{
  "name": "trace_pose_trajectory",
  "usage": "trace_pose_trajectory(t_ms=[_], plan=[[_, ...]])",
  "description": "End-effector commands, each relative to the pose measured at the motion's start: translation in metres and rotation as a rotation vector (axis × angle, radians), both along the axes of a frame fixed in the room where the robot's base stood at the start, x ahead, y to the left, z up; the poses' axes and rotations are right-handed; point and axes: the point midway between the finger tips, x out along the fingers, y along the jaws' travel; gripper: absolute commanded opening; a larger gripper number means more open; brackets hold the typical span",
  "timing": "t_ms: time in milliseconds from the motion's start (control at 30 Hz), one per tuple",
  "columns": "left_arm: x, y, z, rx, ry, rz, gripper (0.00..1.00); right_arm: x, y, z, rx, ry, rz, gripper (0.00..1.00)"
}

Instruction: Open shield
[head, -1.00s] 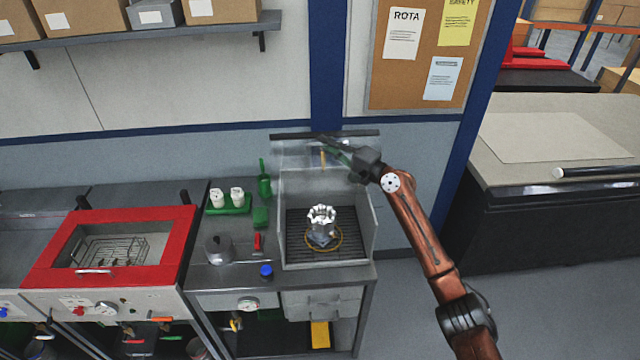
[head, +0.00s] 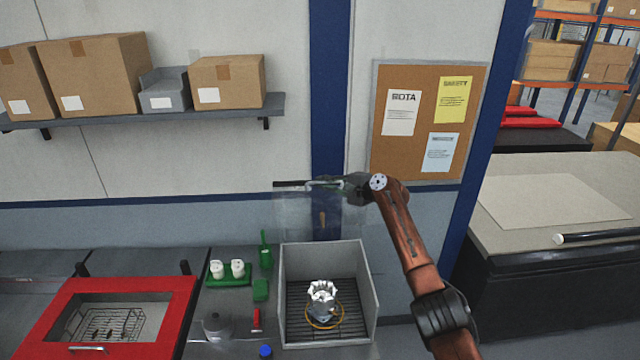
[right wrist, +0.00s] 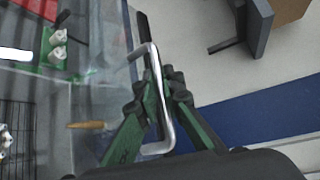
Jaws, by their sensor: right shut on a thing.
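The shield (head: 296,212) is a clear panel with a dark top edge, standing above the back of the grey open-topped housing (head: 260,295). Its pale bar handle (head: 325,185) is near the top edge. My right gripper (head: 341,184) is at the handle, its arm coming from the lower right. In the right wrist view, the green-and-black fingers (right wrist: 158,98) are closed around the bent metal handle (right wrist: 167,108), and the clear panel (right wrist: 95,90) lies to their left. Inside the housing stands a silvery machined part (head: 321,300) on a dark grate. My left gripper is out of view.
A red-framed basin (head: 175,310) with a wire basket is at the left. Green trays with white parts (head: 230,282) stand beside the housing. A shelf with boxes (head: 180,112) is on the wall at upper left, and a corkboard (head: 420,160) at right.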

Motion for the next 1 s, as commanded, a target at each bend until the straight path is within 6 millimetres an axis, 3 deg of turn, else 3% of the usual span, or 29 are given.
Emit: trace_pose_trajectory(t_ms=[467,500,733,1000], plan=[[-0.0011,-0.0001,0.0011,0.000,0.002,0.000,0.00,0.0030,0.0037,-0.0009,-0.004,0.006,0.001,0.00],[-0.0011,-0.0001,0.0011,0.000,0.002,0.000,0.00,0.0029,0.0038,-0.0010,-0.004,0.006,0.001,0.10],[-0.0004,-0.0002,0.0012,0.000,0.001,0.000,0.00,0.0026,0.0034,-0.0006,-0.003,0.006,0.002,0.25],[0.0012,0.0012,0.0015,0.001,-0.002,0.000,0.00,0.0023,0.0021,-0.0003,-0.003,0.006,0.001,0.25]])
